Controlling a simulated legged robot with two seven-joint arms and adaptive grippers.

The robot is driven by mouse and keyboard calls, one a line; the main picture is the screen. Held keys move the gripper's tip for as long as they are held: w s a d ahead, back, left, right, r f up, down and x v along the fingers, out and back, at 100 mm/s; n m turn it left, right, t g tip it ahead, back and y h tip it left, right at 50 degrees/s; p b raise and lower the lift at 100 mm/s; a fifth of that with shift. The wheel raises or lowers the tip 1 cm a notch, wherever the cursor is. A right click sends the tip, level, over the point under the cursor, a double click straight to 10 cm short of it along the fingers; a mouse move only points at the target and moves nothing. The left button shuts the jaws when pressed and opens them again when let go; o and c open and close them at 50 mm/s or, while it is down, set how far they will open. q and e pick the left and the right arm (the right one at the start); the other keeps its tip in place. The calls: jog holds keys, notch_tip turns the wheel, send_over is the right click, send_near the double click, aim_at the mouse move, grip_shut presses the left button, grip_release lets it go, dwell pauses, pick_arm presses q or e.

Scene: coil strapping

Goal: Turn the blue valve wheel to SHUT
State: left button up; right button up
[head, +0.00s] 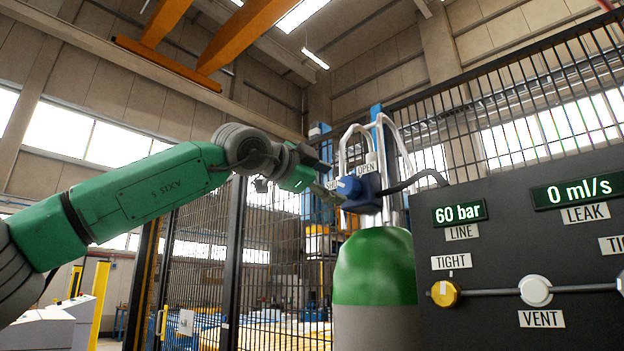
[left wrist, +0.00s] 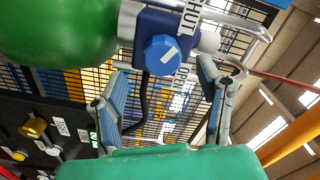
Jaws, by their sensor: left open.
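The blue valve wheel (head: 349,187) sits on a dark blue valve body (head: 368,194) on top of a green and grey gas cylinder (head: 375,267). In the left wrist view, the wheel (left wrist: 162,54) faces me and bears a slanted white mark. SHUT (left wrist: 190,14) and OPEN (left wrist: 181,80) labels stand beside it; I cannot tell which the mark points at. My left gripper (head: 327,180) is open just left of the wheel in the head view. In the left wrist view its fingers are spread, with the wheel beyond and between them, apparently not gripped. My right gripper is out of view.
A dark panel (head: 520,230) at right reads 60 bar LINE and 0 ml/s LEAK. It carries a yellow TIGHT knob (head: 444,293) and a white VENT knob (head: 535,290). A hose (head: 415,183) and metal guard bars (head: 392,150) adjoin the valve. Mesh fencing stands behind.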

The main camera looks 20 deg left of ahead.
pick_arm(q)
jog(key=v, duration=0.6)
jog(key=shift+a, duration=0.2)
jog(key=shift+s+d+f, duration=0.1)
jog(key=shift+f, duration=0.05)
